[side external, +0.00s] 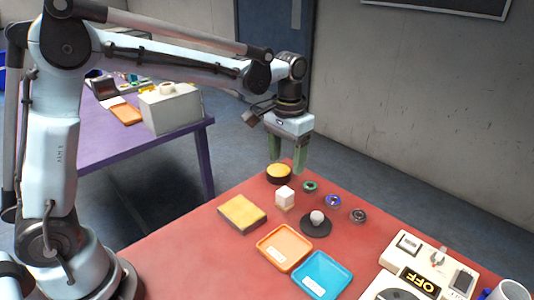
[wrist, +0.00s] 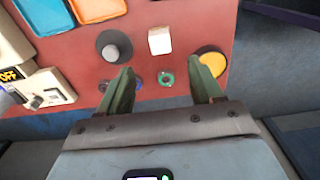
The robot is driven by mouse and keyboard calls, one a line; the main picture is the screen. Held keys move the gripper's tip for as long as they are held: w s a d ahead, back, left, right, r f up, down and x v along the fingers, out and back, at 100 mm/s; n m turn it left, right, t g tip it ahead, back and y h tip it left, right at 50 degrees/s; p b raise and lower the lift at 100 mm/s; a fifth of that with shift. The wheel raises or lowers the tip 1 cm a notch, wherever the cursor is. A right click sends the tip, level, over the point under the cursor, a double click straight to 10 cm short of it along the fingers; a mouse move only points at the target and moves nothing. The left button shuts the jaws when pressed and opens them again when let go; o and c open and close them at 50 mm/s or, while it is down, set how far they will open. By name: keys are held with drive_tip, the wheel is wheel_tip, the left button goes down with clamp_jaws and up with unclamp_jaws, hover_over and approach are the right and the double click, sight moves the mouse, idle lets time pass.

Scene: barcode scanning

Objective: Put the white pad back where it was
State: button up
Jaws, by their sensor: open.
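I see no clearly flat white pad. A white block (side external: 285,197) stands on the red table, and it also shows in the wrist view (wrist: 160,40). A small whitish ball or knob (side external: 317,216) sits on a black round disc (side external: 316,229), left of the block in the wrist view. My gripper (side external: 286,167) is open and empty, pointing down above the table's far edge. In the wrist view, a small green ring (wrist: 167,79) shows between the fingers (wrist: 162,66), and the block lies beyond the fingertips.
A yellow-topped round pad (side external: 279,171) is close to my fingers. A yellow block (side external: 242,212), orange tray (side external: 265,254) and blue tray (side external: 322,262) lie nearer the camera. Blue (side external: 333,201) and dark (side external: 358,215) rings are right. A device reading OFF (side external: 418,281) and mug (side external: 510,291) occupy the right.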

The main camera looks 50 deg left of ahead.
drive_tip(key=s+a+r+t, duration=0.1)
drive_tip(key=s+a+t, duration=0.1)
drive_tip(key=s, duration=0.5)
drive_tip(key=s+a+t, duration=0.2)
drive_tip(key=s+t, duration=0.3)
drive_tip(key=s, duration=0.2)
drive_tip(key=shift+s+a+r, duration=0.25)
drive_tip(key=shift+r, duration=0.1)
